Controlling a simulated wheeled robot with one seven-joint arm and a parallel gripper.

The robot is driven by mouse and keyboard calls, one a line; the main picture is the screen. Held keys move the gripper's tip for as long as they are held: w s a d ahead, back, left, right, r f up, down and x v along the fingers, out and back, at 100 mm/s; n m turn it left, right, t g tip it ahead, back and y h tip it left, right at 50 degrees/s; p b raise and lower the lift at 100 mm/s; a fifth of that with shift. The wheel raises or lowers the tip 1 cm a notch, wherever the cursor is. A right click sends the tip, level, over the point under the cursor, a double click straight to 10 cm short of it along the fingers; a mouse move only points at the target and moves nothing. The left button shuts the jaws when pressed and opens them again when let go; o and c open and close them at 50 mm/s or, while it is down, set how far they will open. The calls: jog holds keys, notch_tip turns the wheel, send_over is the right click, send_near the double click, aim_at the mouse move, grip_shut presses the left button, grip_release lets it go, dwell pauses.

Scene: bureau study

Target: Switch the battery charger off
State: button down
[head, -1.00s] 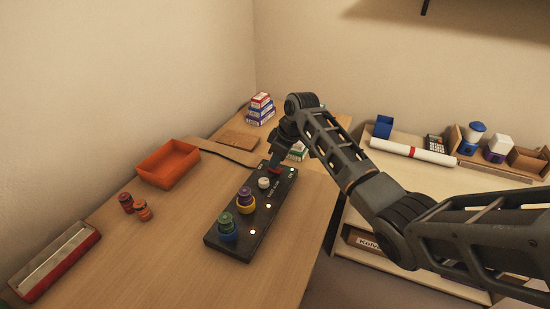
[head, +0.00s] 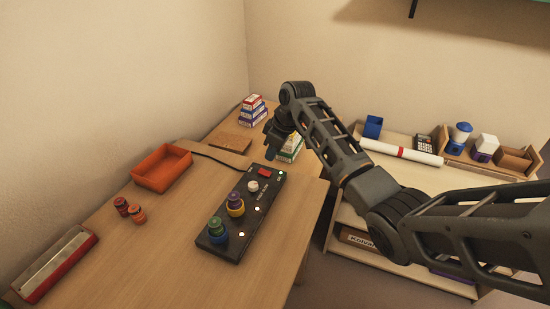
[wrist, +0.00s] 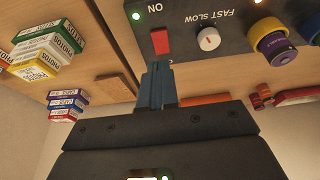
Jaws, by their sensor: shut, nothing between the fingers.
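The battery charger (head: 251,222) is a long black box on the desk; it also shows in the wrist view (wrist: 183,45). Its red rocker switch (head: 264,170) is at the far end, clear in the wrist view (wrist: 160,41) beside the word ON. A green light (wrist: 136,16) next to it is lit. A white knob (head: 253,186) marked FAST SLOW and coloured batteries (head: 235,204) sit along the box. My gripper (head: 270,156) is shut and empty, just beyond the switch end. In the wrist view its fingertips (wrist: 157,70) appear just below the switch, apart from it.
An orange tray (head: 161,168) and two loose red-orange batteries (head: 129,210) lie left of the charger. Stacked small boxes (head: 251,111) and a brown board (head: 229,142) are behind. A low shelf (head: 400,179) stands right. The desk front is clear.

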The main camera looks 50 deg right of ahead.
aim_at(262, 171)
jog(key=v, duration=0.8)
jog(key=shift+b, duration=0.3)
jog(key=w+n+b, duration=0.1)
jog(key=n+b, duration=0.1)
jog(key=n, duration=0.4)
jog(key=w+a+n+g+b, duration=0.1)
jog(key=n+b, duration=0.1)
jog(key=n, duration=0.4)
jog(key=w+n+g+b, duration=0.1)
jog(key=n+b, duration=0.2)
jog(key=n, duration=0.3)
jog(key=shift+w+a+r+h, duration=0.3)
jog(key=shift+w+h, duration=0.05)
jog(key=shift+h, duration=0.05)
jog(key=shift+f, duration=0.15)
jog(key=f, duration=0.4)
jog(key=w+f, duration=0.1)
jog(key=f, duration=0.7)
jog(key=shift+w+a+f, duration=0.2)
jog(key=shift+a+f, duration=0.05)
jog(key=shift+f, duration=0.15)
jog(key=shift+w+f, duration=0.1)
jog(key=shift+f, duration=0.3)
